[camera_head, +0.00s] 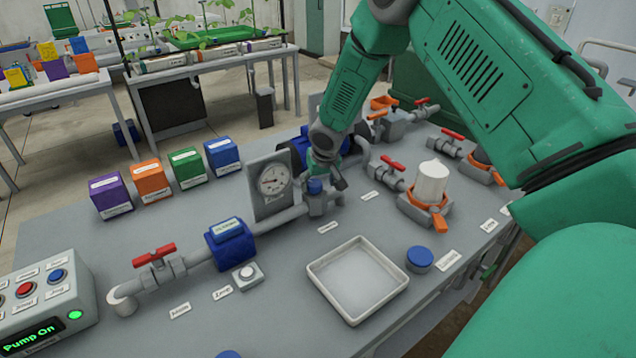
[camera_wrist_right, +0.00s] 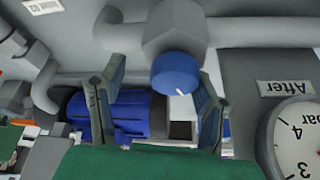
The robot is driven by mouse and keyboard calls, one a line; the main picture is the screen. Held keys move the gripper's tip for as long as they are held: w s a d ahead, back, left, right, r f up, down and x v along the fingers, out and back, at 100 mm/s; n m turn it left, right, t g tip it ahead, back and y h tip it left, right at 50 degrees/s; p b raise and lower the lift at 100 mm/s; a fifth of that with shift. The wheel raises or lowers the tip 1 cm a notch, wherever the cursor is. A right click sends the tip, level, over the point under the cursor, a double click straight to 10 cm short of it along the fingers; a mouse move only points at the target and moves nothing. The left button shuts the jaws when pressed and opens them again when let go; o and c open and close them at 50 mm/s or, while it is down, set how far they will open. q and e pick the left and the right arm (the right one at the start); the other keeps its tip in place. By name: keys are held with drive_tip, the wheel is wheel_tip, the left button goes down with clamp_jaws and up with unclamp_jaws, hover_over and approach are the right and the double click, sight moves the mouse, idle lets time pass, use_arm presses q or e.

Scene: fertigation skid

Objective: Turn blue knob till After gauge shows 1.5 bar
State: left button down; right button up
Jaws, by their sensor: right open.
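The blue knob (camera_head: 315,187) sits on a grey valve body in the pipe, just right of the After gauge (camera_head: 273,180). In the right wrist view the blue knob (camera_wrist_right: 177,75) has a small white mark, and the After gauge (camera_wrist_right: 297,140) is cut off at the right edge; its needle is not seen there. In the head view the dial is too small to read exactly. My right gripper (camera_head: 328,176) is at the knob. In its wrist view the gripper (camera_wrist_right: 158,85) is open, with the knob between the fingertips, nearer the right finger; contact is unclear. My left gripper is out of view.
A blue filter body (camera_head: 231,244) and red-handled valve (camera_head: 154,256) lie along the pipe at left. A white tray (camera_head: 357,279) and blue cap (camera_head: 420,259) stand in front. Several coloured boxes (camera_head: 186,168) stand behind. The control box (camera_head: 45,303) reads "Pump On".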

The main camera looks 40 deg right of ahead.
drive_tip(key=shift+a+r, duration=0.25)
drive_tip(key=shift+a, duration=0.4)
drive_tip(key=shift+a+r, duration=0.15)
drive_tip(key=shift+a, duration=0.15)
drive_tip(key=c, duration=0.5)
drive_tip(key=shift+a, duration=0.15)
drive_tip(key=c, duration=0.6)
drive_tip(key=shift+s+d, duration=0.1)
drive_tip(key=shift+d, duration=0.4)
drive_tip(key=shift+c, duration=0.2)
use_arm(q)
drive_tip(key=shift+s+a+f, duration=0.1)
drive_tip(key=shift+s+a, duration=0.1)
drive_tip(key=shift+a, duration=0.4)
use_arm(e)
drive_tip(key=shift+a, duration=0.1)
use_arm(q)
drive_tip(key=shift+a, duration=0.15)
use_arm(e)
drive_tip(key=shift+a, duration=0.15)
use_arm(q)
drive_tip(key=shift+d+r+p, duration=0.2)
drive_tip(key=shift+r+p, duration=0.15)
use_arm(e)
drive_tip(key=shift+d+n, duration=0.2)
drive_tip(key=shift+n, duration=0.1)
